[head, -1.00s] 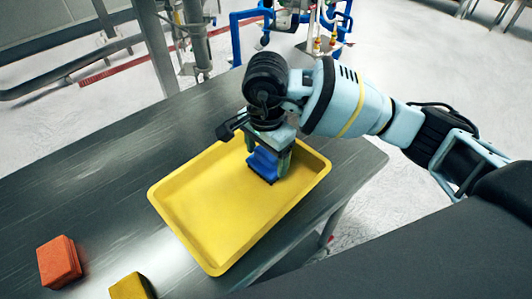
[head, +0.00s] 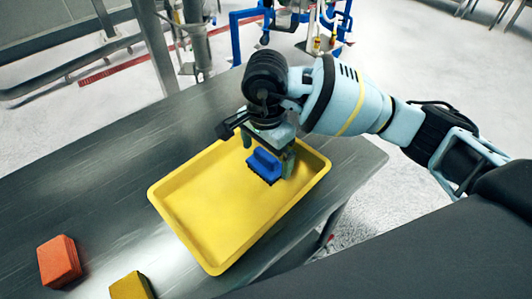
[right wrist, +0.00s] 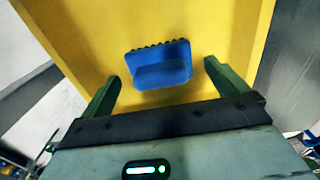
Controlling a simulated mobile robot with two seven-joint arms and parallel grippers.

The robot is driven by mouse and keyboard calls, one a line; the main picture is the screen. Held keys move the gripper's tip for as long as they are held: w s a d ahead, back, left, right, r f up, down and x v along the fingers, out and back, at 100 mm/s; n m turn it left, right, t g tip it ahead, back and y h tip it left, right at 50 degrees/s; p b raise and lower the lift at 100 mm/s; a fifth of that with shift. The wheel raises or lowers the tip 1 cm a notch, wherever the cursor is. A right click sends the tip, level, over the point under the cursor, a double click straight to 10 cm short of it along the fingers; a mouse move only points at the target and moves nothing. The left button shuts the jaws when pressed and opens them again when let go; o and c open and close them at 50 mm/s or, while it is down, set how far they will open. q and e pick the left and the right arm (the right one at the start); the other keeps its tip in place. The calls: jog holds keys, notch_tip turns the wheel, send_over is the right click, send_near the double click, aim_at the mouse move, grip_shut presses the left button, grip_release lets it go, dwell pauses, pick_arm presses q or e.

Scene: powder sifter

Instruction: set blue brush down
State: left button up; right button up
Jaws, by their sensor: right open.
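The blue brush (head: 264,166) lies in the far part of the yellow tray (head: 206,222) on the table. In the right wrist view the brush (right wrist: 160,66) shows with its dark bristle edge away from me, against the yellow tray floor (right wrist: 90,40). My right gripper (head: 270,160) is open just above the brush. In the right wrist view its two green fingers (right wrist: 162,82) stand apart on either side of the brush, with gaps to both. My left gripper is not in view.
An orange block (head: 59,262) and a yellow block (head: 131,287) lie on the dark metal table (head: 110,180) at the lower left. The left part of the table is clear. Pipes and a blue frame (head: 240,38) stand beyond it.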

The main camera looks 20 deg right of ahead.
aim_at(266, 155)
notch_tip(266, 155, up, 12)
jog(key=shift+f, duration=0.2)
jog(key=shift+f, duration=0.1)
dwell(0.7)
